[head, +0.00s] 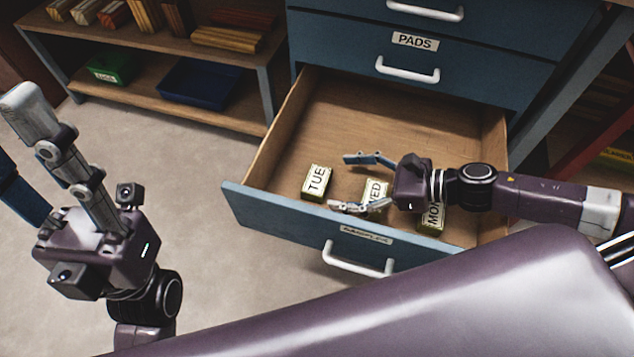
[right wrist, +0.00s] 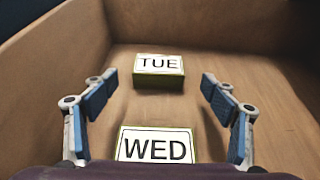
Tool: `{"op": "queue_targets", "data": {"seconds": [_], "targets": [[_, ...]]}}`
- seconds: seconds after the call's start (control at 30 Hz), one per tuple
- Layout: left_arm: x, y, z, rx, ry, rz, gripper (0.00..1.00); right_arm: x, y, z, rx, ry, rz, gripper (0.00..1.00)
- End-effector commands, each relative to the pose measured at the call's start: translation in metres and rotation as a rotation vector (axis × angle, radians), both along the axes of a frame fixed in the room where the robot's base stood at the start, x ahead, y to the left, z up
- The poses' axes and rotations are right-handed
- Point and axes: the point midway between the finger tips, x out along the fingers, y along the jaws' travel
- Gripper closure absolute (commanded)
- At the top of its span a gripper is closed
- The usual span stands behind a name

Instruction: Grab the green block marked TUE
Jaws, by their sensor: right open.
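The block marked TUE (head: 316,182) lies in the open drawer near its front left, label up, with green edges. In the right wrist view the TUE block (right wrist: 159,68) is ahead, between and just beyond the fingertips. My right gripper (head: 345,182) reaches into the drawer from the right. My left gripper (head: 22,140) is open and empty, left of the drawer.
A block marked MON (head: 434,215) lies at the drawer's right, partly covered by my right arm. The drawer's front panel (head: 262,215) and wooden side walls surround the blocks. A closed PADS drawer (head: 360,62) is above. A shelf (head: 150,107) with bins stands back left.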

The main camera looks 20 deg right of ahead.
Motion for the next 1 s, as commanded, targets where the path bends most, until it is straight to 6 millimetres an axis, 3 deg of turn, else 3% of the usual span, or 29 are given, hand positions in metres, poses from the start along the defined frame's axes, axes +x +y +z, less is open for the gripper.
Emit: {"op": "queue_targets", "data": {"seconds": [0.6, 1.0], "targets": [[0.0, 0.0, -0.007, 0.001, 0.002, 0.0, 0.6, 0.024, 0.038, -0.013, 0.002, -0.001, 0.0, 0.22], [0.0, 0.0, -0.007, 0.001, 0.002, 0.0, 0.6, 0.026, 0.042, -0.016, 0.001, 0.001, 0.0, 0.23]]}}
